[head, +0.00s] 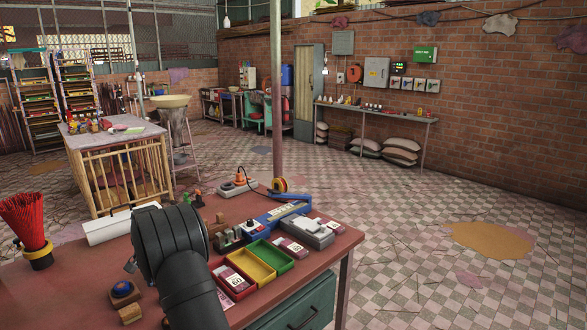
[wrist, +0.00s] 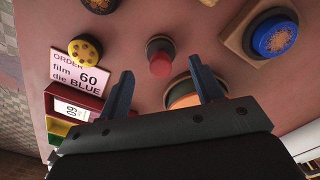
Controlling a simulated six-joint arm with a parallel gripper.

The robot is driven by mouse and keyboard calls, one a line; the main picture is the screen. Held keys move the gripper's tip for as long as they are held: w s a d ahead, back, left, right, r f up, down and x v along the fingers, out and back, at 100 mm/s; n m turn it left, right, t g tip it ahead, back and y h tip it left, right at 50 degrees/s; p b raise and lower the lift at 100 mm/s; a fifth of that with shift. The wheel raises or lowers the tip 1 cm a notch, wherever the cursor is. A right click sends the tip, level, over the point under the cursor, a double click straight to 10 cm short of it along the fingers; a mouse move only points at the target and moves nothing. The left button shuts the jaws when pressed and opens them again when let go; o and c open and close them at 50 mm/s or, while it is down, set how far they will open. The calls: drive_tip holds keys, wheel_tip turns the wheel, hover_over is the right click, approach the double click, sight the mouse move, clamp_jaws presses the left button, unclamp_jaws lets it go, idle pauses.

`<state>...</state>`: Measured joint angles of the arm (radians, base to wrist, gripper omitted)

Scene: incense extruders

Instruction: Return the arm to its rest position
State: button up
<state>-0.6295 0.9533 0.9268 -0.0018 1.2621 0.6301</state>
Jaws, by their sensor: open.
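My gripper (wrist: 163,82) shows in the wrist view with its two dark fingers spread apart and nothing between them. It is above the reddish worktable (wrist: 135,25). A round orange-topped piece (wrist: 184,97) lies partly hidden behind the right finger. A dark cylinder with a red end (wrist: 159,58) is just beyond the fingers. In the head view my black arm covers part of the worktable (head: 75,300), and the gripper itself is hidden there.
A blue die on a wooden block (wrist: 274,36), a yellow holed disc (wrist: 85,49) and an order card (wrist: 82,72) lie around the gripper. Coloured bins (head: 249,265), a blue machine (head: 270,222) and red sticks in a holder (head: 38,250) share the table. Open floor lies right.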

drive_tip(key=shift+f, duration=1.65)
drive_tip(key=shift+f, duration=0.1)
